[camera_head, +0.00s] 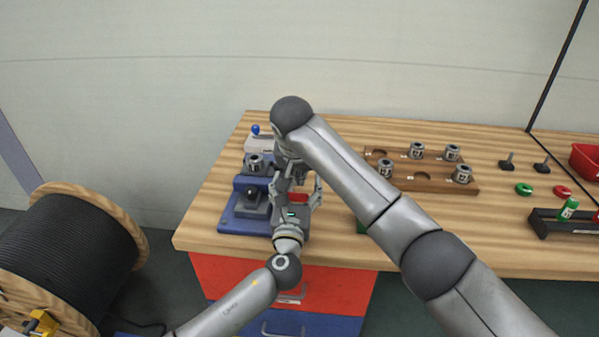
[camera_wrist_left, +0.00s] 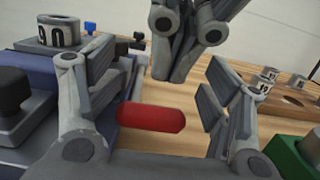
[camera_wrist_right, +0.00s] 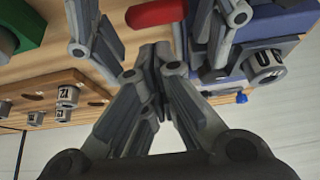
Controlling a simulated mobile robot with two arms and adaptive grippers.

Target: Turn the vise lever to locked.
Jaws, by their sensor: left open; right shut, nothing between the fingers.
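A red lever grip (camera_head: 299,197) shows beside the blue vise (camera_head: 228,222) at the left of the bench. In the left wrist view the red grip (camera_wrist_left: 150,119) lies between the spread fingers of my left gripper (camera_wrist_left: 163,95), with gaps on both sides. My left gripper (camera_head: 297,188) is open. My right gripper (camera_head: 290,178) is shut and empty, pointing down close to the left one. In the right wrist view its closed fingertips (camera_wrist_right: 152,55) are near the red grip (camera_wrist_right: 156,13). My arms hide part of the vise and the lever's pivot.
A black knob (camera_head: 252,194) and a grey numbered collar (camera_head: 255,163) sit on the blue fixture. A small blue-tipped lever (camera_head: 255,129) stands behind. A wooden rack (camera_head: 415,180) with several collars is to the right. A cable reel (camera_head: 70,250) stands left of the bench.

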